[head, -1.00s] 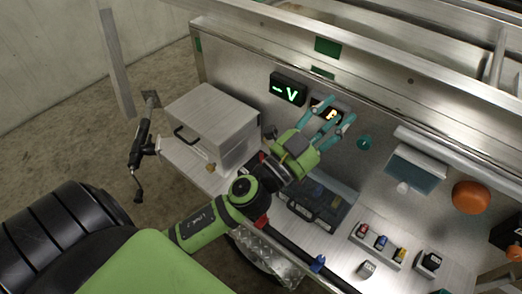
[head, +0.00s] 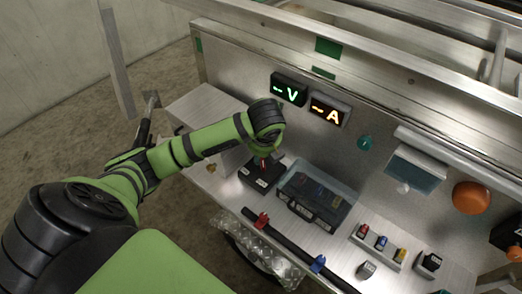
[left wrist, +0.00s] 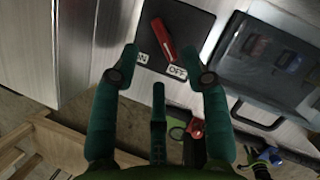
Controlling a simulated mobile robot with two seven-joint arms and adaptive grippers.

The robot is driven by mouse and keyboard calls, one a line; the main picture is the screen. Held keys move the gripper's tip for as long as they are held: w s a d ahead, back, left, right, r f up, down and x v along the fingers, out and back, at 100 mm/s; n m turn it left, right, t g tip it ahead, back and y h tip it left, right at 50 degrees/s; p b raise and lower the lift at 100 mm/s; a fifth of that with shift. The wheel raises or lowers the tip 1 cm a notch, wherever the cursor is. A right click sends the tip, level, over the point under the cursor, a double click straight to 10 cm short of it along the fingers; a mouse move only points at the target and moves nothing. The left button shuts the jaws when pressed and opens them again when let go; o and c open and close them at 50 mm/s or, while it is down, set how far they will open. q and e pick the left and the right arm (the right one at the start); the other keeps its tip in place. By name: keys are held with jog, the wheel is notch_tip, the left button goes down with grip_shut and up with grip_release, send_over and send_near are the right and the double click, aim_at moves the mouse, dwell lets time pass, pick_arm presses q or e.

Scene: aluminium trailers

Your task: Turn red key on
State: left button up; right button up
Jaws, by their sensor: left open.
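The red key (left wrist: 163,40) sits on a black switch box (left wrist: 186,22) with ON and OFF labels in the left wrist view. It lies slanted, its lower end beside the OFF label (left wrist: 177,72). In the head view the red key (head: 263,161) shows just under my left wrist, on the black box (head: 259,180). My left gripper (left wrist: 165,68) is open and empty, its teal fingers spread on either side of the switch's lower edge, with the key beyond them. In the head view the fingers are hidden behind the wrist. My right gripper is not in view.
A clear-lidded box (head: 317,196) stands right of the switch. A metal case (head: 207,108) stands at left, partly behind my arm. A black rail (head: 290,243) with red and blue clamps runs along the front. V and A displays (head: 327,110) are on the panel behind.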

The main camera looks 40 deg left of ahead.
aim_at(263, 164)
pick_arm(q)
jog(key=shift+p+x, duration=0.4)
jog(key=shift+x, duration=3.05)
jog(key=shift+a, duration=0.1)
grip_shut()
